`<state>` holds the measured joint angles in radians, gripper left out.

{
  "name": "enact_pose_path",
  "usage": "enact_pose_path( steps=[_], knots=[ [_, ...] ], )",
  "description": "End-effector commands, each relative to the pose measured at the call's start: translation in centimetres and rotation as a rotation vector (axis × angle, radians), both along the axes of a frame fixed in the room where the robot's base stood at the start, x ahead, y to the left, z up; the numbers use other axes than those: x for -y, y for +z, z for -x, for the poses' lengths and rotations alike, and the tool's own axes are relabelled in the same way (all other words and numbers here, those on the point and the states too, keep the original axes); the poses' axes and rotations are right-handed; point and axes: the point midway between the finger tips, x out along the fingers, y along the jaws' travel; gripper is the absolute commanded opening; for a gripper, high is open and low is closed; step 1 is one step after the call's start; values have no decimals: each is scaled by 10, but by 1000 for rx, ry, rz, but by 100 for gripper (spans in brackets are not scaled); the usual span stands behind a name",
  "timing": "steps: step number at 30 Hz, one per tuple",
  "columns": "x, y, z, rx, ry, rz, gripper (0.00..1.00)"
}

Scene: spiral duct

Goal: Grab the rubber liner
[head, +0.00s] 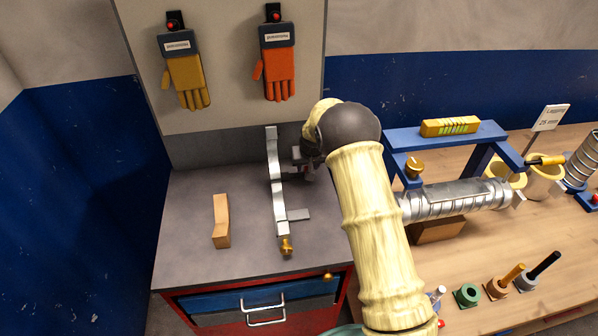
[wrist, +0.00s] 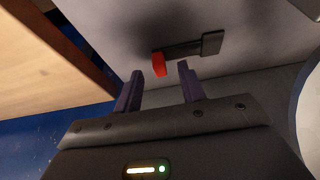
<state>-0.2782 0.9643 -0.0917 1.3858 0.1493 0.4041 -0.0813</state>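I cannot tell for certain which piece is the rubber liner. My gripper (head: 304,162) is over the grey cabinet top, just right of the upper part of a silver metal clamp (head: 279,205); my arm partly hides this spot. In the wrist view, my gripper (wrist: 158,82) is open, its two dark fingers apart with nothing between them. Just beyond the fingertips is a small red piece (wrist: 159,64) at the end of a dark bar (wrist: 183,49) with a flat plate.
The cabinet top (head: 190,195) is clear around the tan block. A panel with yellow (head: 187,82) and orange (head: 278,74) gloves rises behind. On the wooden bench (head: 530,240) at right are a spiral duct (head: 455,198), a blue frame (head: 445,134) and several small parts.

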Motion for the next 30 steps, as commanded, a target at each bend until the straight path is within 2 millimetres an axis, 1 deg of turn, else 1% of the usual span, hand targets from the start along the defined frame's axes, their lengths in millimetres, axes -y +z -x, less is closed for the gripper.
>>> enact_pose_path(
  steps=[3,7,23,26,27,29,30],
  knots=[
    [-1,-13,-6,-2,0,0,40],
    [-2,-21,-9,-1,0,0,40],
    [-2,-22,-9,0,1,0,40],
    [-2,-22,-9,0,0,0,22],
    [-2,-22,-9,0,0,0,14],
    [-2,-22,-9,0,0,0,3],
    [-2,-22,-9,0,0,0,0]
  ],
)
